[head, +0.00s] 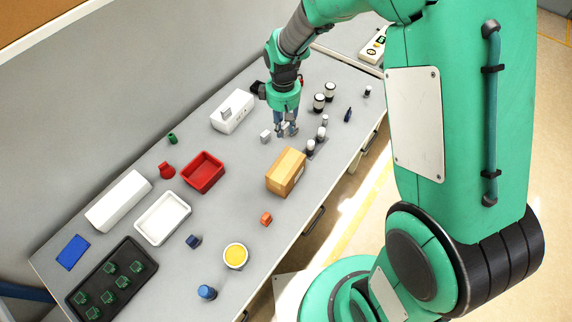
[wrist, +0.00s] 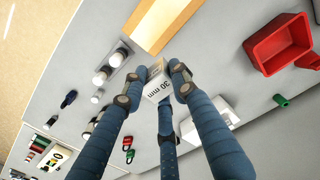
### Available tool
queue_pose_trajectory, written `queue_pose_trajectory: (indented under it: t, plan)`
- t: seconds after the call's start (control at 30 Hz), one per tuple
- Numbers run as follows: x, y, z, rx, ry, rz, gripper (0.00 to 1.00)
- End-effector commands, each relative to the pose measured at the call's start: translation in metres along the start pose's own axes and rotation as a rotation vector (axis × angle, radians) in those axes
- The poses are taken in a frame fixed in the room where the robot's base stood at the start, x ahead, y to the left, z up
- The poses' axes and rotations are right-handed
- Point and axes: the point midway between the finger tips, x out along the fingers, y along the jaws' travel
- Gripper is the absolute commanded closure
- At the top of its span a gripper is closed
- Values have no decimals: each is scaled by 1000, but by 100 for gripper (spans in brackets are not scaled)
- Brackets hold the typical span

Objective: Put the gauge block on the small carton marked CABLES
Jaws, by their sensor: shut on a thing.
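The gauge block (wrist: 157,88) is a small white block marked "30 mm". In the wrist view it sits between the fingertips of my gripper (wrist: 155,86), which is shut on it. In the head view my gripper (head: 287,130) points down over the middle of the table, and the block is hard to make out between its fingers. The carton (head: 284,171) is a brown cardboard box just in front of my gripper; part of it shows at the top of the wrist view (wrist: 165,22). Its marking is not readable in either view.
A small pale cube (head: 265,137) shows just left of my gripper. Weights with pale tops (head: 311,145) stand to its right. A white box (head: 232,111) is behind and a red tray (head: 203,172) to the left. A small orange block (head: 266,218) lies in front of the carton.

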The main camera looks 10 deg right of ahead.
Motion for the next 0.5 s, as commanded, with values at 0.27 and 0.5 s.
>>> queue_pose_trajectory:
  t: [0.27,0.5]
  plan:
    - [0,-36,46,-7,2,1,100]
    - [5,-68,86,-14,1,1,100]
